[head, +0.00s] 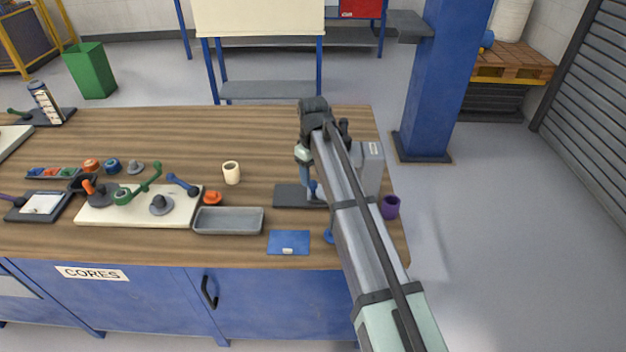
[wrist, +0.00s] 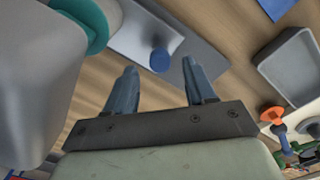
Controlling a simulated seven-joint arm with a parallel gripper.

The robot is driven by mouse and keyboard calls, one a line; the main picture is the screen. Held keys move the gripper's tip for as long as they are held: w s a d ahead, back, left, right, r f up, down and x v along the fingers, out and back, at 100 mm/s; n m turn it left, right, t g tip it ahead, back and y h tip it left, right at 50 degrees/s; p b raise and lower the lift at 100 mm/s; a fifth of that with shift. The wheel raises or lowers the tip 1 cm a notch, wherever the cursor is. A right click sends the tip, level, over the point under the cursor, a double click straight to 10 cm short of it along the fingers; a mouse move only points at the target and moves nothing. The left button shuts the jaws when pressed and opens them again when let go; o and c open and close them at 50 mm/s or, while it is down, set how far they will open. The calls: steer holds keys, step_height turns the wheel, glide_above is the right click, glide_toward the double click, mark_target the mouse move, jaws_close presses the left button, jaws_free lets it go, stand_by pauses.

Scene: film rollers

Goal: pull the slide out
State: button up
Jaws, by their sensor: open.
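My gripper (head: 306,180) points down over a dark base plate (head: 287,197) at the right of the bench. In the wrist view its two blue-grey fingers (wrist: 158,72) are apart with nothing between the pads. A round blue knob (wrist: 160,61) shows just beyond the gap between the fingertips. The knob stands on a light grey flat piece (wrist: 135,38), which appears to be the slide, along the dark plate. I cannot tell whether a finger touches the knob. In the head view my arm hides part of this fixture.
A grey labelled block (head: 373,165) and a purple cup (head: 390,207) stand right of my arm. A cream board (head: 100,216) carries several parts. The bench's back middle is clear.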

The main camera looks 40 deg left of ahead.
steer(key=shift+f, duration=1.4)
steer(key=shift+c, duration=0.3)
jaws_close()
